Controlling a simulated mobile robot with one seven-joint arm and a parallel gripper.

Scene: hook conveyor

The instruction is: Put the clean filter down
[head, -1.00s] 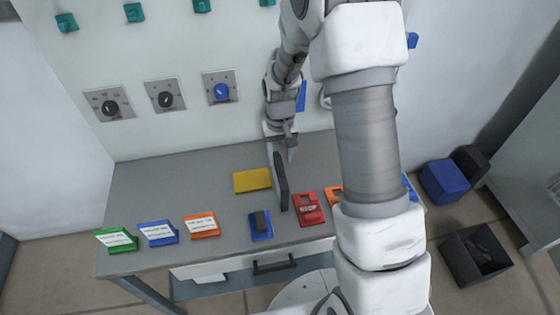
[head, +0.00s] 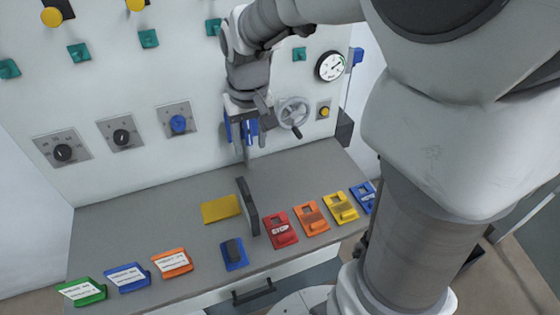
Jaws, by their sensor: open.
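A dark, thin, panel-like piece (head: 248,208), which I take to be the filter, stands upright on the grey worktop (head: 150,228). Its lower end is beside a yellow pad (head: 221,209); I cannot tell whether they touch. My gripper (head: 248,150) is open and empty, pointing down above and behind the dark piece, near the wall panel. There is a clear gap between my gripper and the dark piece. A blue part (head: 250,131) shows behind the fingers.
A blue holder with a dark block (head: 234,253) sits in front of the dark piece. A red STOP tag (head: 280,230) and orange and yellow tags lie to its right. Labelled green, blue and orange stands are at front left. A handwheel (head: 292,113) is on the wall.

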